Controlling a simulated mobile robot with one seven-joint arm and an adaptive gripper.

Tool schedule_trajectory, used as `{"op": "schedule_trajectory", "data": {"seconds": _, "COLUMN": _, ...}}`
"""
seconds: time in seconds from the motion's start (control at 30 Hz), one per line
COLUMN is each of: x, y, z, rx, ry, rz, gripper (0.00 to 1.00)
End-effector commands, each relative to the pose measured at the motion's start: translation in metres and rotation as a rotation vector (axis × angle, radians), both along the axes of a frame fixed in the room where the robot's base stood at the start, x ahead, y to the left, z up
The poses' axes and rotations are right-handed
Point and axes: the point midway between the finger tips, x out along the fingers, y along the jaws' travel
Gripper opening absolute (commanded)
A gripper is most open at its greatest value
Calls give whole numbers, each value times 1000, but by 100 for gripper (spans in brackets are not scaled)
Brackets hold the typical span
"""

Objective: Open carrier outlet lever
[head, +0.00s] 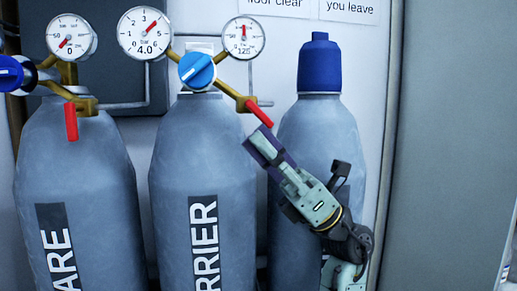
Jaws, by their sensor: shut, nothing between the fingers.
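The carrier cylinder (190,150) is grey, stands in the middle and bears a partly visible label ending in "RRIER". Its blue regulator knob (197,70) sits at the top. The red carrier outlet lever (259,112) is at the end of the brass outlet arm (231,93) and slants down to the right, roughly in line with that arm. My gripper (260,145) is shut and empty, with its tips just below the lever's lower end. I cannot tell whether they touch it.
At left stands another cylinder (75,165) labelled "ARE", its red lever (71,122) hanging straight down. A blue-capped cylinder (335,115) stands at right, partly behind my arm. Gauges (145,33) line the top; the carrier's smaller gauge (243,37) is above the lever.

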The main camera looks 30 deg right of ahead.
Motion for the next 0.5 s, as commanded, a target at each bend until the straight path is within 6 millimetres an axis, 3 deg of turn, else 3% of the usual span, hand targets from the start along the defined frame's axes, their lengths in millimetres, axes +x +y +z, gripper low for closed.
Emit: {"op": "schedule_trajectory", "data": {"seconds": 0.5, "x": -4, "y": -13, "z": 8, "rx": -217, "ry": 62, "rz": -2, "gripper": 0}}
